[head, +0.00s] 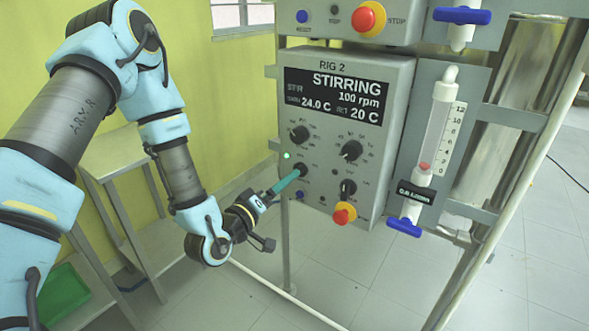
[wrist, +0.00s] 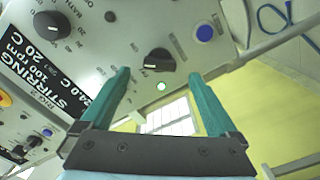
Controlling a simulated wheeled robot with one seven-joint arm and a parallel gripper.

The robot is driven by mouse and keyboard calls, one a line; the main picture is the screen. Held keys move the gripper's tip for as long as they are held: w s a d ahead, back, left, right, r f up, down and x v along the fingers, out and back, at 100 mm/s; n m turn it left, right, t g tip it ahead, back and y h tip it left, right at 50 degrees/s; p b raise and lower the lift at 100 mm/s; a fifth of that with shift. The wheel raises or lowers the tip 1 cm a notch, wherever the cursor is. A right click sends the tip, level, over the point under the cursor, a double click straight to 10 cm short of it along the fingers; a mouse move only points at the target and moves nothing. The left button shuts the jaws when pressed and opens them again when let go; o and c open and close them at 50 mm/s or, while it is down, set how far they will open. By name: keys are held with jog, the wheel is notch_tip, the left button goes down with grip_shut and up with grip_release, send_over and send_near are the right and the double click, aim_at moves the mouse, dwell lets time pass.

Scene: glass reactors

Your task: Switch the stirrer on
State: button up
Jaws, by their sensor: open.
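The grey RIG 2 control box (head: 343,130) has a black display (head: 337,97) reading STIRRING, 100 rpm, 24.0 C and 20 C. A small green lamp (head: 286,155) glows at its left edge; it also shows lit in the wrist view (wrist: 161,86). My gripper (head: 300,171) reaches the box's lower left from the left, at a black knob. In the wrist view that knob (wrist: 147,60) lies just beyond and between the two teal fingertips of my open gripper (wrist: 158,74). The fingers stand apart with nothing clamped; contact with the knob cannot be told.
Other black knobs (head: 351,150) and a red-and-yellow stop button (head: 343,214) are on the panel. A blue button (wrist: 204,33) is near the knob. A flow tube (head: 439,130) with blue valves stands to the right. A side table (head: 125,150) is at left.

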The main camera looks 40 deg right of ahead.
jog(key=p+x, duration=0.1)
jog(key=x, duration=0.4)
jog(key=shift+d, duration=0.15)
jog(key=c, duration=1.4)
jog(key=shift+o, duration=0.2)
jog(key=m+b, duration=0.1)
jog(key=b, duration=0.1)
jog(key=m+b, duration=0.2)
jog(key=shift+f+m, duration=0.25)
jog(key=shift+m, duration=0.05)
jog(key=shift+r+m+b, duration=0.2)
jog(key=shift+m+b, duration=0.3)
jog(key=shift+b, duration=0.05)
